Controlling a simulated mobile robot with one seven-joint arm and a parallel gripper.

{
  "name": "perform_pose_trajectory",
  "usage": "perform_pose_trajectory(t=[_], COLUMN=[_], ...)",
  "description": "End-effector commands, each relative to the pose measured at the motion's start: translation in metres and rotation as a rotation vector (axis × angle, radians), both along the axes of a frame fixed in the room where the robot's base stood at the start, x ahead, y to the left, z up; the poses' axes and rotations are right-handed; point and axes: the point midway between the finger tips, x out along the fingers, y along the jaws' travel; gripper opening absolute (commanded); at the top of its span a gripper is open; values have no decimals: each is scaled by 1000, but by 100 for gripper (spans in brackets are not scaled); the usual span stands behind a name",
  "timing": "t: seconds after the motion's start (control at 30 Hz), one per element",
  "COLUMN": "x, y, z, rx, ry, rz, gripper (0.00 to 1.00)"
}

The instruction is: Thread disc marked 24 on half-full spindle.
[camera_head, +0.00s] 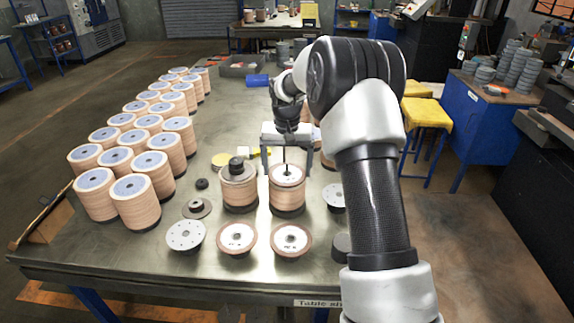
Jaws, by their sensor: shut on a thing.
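My gripper (287,158) is above a stack of discs on a spindle near the middle of the table, fingers pointing down on either side of the spindle's thin dark rod (285,156). It is shut on a pale-topped disc (287,173), which appears at the top of this stack (287,198); whether it rests there or is just above I cannot tell. Left of it stands a similar stack (239,197) topped with a dark cap (237,168). Markings are too small to read.
Rows of tall disc stacks (135,200) fill the table's left side. Small dark flanges (197,207) lie between them and the spindles. A blue cylinder (257,80) lies farther back. Bare table (200,265) shows along the front. My arm hides much of the right.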

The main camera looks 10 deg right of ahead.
Motion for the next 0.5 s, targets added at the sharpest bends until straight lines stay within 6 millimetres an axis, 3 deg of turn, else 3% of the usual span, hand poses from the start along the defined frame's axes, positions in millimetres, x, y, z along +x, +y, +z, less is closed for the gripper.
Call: perform_pose_trajectory(t=[0.17,0.5], x=[0,0], y=[0,0], z=[-10,-11], rx=[1,0], ry=[-1,-2], rz=[0,0], gripper=[63,63])
